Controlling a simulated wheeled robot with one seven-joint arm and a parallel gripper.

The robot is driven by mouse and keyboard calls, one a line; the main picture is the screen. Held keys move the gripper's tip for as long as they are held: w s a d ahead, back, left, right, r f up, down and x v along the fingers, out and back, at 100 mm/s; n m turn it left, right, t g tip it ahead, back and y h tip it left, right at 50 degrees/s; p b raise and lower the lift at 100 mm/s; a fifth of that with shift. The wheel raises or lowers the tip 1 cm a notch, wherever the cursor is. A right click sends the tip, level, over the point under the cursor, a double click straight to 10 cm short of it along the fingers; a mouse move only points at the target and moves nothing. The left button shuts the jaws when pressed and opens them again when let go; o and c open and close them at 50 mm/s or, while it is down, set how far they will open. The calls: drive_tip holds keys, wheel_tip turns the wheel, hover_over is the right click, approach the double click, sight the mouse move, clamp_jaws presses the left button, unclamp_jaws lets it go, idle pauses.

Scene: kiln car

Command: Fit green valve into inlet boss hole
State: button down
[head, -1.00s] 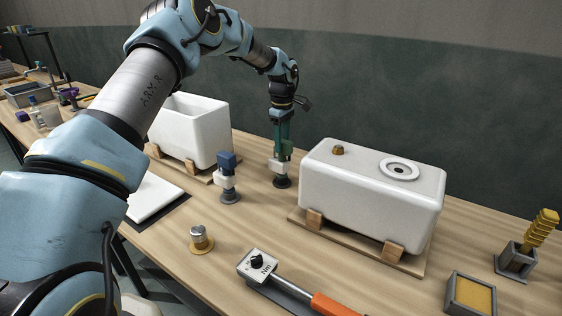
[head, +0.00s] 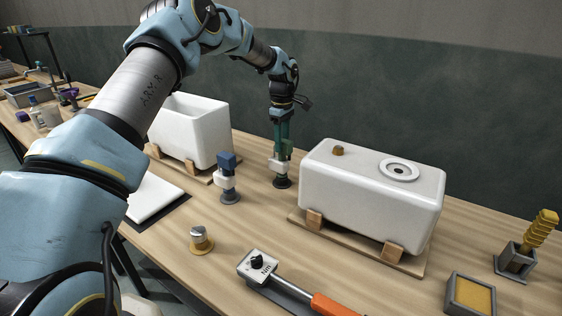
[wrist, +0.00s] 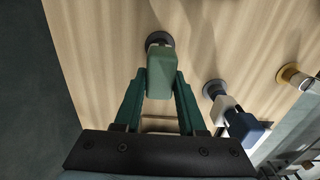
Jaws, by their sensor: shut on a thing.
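The green valve (head: 287,148) stands upright with a white collar on a dark round foot at the back of the bench, left of the closed white tank. My gripper (head: 281,143) points down from above and is shut on the valve's green upper part. In the wrist view the green valve top (wrist: 160,76) sits between my green fingertips (wrist: 161,82). The closed white tank (head: 365,205) rests on wooden blocks. I cannot tell which is the inlet boss.
A blue valve (head: 227,178) stands on a dark foot to the left and nearer. An open white tank (head: 205,140) is behind it. A silver-topped brass piece (head: 199,238), an orange-handled tool (head: 330,304) and a yellow-filled tray (head: 470,295) lie nearer.

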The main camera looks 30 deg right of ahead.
drive_tip(key=shift+r, duration=0.3)
drive_tip(key=shift+r+p, duration=1.8)
drive_tip(key=shift+r, duration=1.15)
